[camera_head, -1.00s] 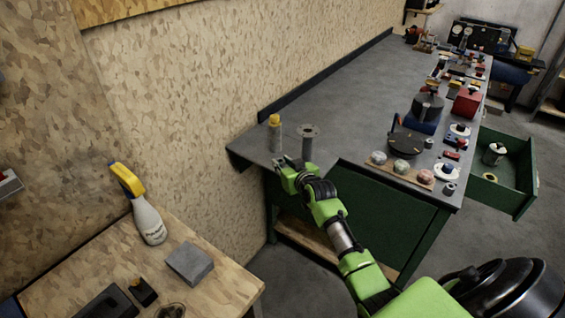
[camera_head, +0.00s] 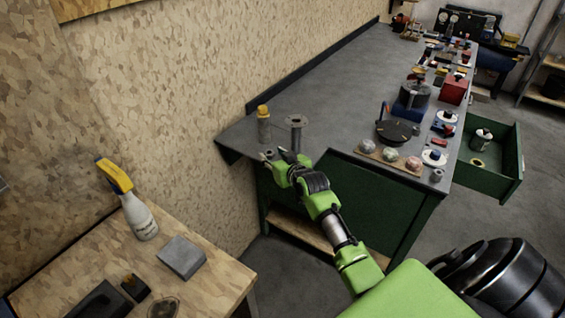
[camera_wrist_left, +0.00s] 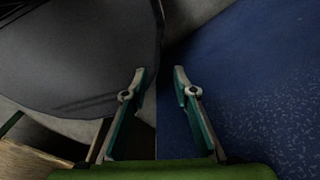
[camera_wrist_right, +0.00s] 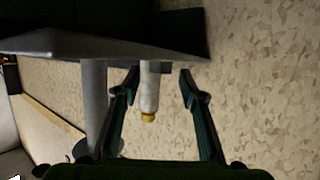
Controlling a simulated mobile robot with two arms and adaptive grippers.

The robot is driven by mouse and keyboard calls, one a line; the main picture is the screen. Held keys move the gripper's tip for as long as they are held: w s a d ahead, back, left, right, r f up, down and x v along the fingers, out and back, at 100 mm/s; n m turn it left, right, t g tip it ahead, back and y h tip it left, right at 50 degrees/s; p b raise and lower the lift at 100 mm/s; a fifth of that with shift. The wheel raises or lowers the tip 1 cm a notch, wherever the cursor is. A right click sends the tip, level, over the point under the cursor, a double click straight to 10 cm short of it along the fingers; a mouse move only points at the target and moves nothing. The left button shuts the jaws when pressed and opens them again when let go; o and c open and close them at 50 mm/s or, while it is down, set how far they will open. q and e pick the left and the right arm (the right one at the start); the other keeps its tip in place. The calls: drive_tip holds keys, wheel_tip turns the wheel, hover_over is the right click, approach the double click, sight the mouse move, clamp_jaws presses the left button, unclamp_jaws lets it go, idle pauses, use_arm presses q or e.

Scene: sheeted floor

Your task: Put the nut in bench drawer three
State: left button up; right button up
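A small grey piece, perhaps the nut (camera_head: 437,175), sits at the bench's near right corner; it is too small to be sure. A green bench drawer (camera_head: 489,182) is pulled out at the bench's right side; its number is not readable. My right gripper (camera_head: 268,157) is by the bench's near left edge. In the right wrist view its fingers (camera_wrist_right: 158,75) are apart, with a yellow-capped can (camera_wrist_right: 149,95) showing between and beyond them. My left gripper (camera_wrist_left: 160,72) shows only in its wrist view, with fingers apart and nothing between them.
A post with a round top (camera_head: 296,122) stands near the right gripper. A can (camera_head: 481,138) and a yellowish ring (camera_head: 478,163) lie in the drawer. A spray bottle (camera_head: 138,215) stands on the wooden table (camera_head: 225,270).

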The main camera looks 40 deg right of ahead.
drive_tip(key=v, duration=1)
drive_tip(key=shift+s, duration=0.25)
